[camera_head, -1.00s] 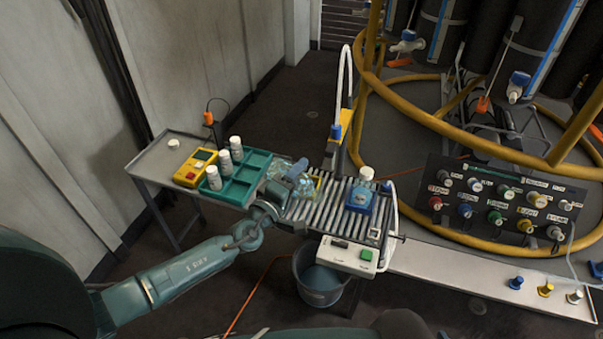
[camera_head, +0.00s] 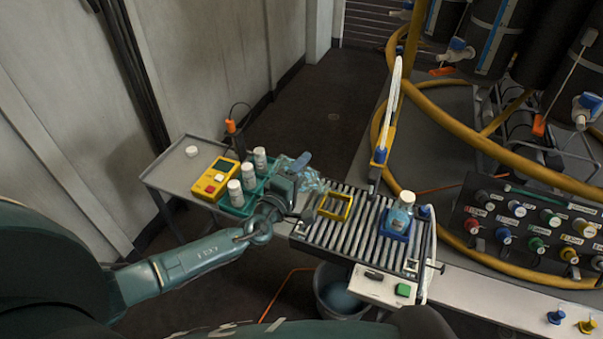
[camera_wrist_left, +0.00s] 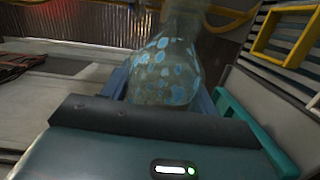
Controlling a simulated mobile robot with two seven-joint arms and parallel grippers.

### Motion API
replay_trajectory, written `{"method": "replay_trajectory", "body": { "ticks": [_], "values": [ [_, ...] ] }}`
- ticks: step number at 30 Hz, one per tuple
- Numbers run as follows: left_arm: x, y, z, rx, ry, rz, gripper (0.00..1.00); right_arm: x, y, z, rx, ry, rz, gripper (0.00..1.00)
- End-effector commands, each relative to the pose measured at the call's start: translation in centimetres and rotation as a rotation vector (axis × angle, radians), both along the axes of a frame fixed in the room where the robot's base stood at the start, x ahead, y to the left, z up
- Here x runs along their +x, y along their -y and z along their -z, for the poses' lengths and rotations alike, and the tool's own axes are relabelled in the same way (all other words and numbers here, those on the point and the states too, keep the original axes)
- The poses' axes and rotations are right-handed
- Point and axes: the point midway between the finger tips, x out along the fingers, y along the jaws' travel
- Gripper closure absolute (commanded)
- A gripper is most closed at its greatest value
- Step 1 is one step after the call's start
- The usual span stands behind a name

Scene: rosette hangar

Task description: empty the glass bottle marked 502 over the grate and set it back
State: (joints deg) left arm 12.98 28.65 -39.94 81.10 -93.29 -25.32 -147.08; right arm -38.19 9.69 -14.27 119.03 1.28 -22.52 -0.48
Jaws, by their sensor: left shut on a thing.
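My left gripper (camera_head: 290,186) is shut on a clear glass bottle (camera_head: 314,181) with blue patches. It holds it near the right end of the teal tray and the upper left corner of the roller-like grate (camera_head: 338,236). The gripper hides part of the bottle. In the left wrist view the bottle (camera_wrist_left: 165,72) stands between the fingers, its top out of the picture. No number is readable, and I cannot tell how much it holds. An empty yellow frame (camera_head: 348,209) sits on the grate. My right gripper is not in view.
A second bottle (camera_head: 402,211) with a white cap stands in a blue holder (camera_head: 394,231) on the grate. The teal tray (camera_head: 236,210) holds several white jars, beside a yellow meter (camera_head: 213,180). A bucket (camera_head: 335,296) is below. A yellow-blue post (camera_head: 382,150) rises behind the grate.

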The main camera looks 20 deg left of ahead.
Motion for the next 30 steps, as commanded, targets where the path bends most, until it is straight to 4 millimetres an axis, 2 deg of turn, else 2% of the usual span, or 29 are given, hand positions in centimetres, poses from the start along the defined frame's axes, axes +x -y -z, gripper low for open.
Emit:
{"method": "replay_trajectory", "body": {
  "ticks": [1, 8, 15, 18, 19, 21, 30],
  "values": [
    [0.0, 0.0, 1.3, -0.045, -0.006, -0.001, 0.74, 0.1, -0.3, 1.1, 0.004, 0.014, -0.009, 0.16],
    [0.0, 0.1, 3.8, -0.326, -0.053, 0.001, 0.74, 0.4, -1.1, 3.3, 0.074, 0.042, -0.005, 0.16],
    [-0.6, 3.2, 5.7, -0.787, -0.129, 0.003, 0.74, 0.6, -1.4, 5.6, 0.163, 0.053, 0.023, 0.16],
    [-0.8, 4.4, 6.4, -0.979, -0.16, 0.003, 0.74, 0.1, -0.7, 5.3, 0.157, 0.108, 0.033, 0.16],
    [-0.7, 4.5, 4.3, -1.009, -0.164, 0.003, 0.74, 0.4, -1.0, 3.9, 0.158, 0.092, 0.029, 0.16],
    [-0.8, 5.0, 3.1, -1.101, -0.18, 0.002, 0.74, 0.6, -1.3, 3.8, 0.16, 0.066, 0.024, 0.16],
    [-1.2, 7.1, -0.2, -1.468, -0.243, 0.003, 0.74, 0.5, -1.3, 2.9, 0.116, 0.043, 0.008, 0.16]
  ]
}}
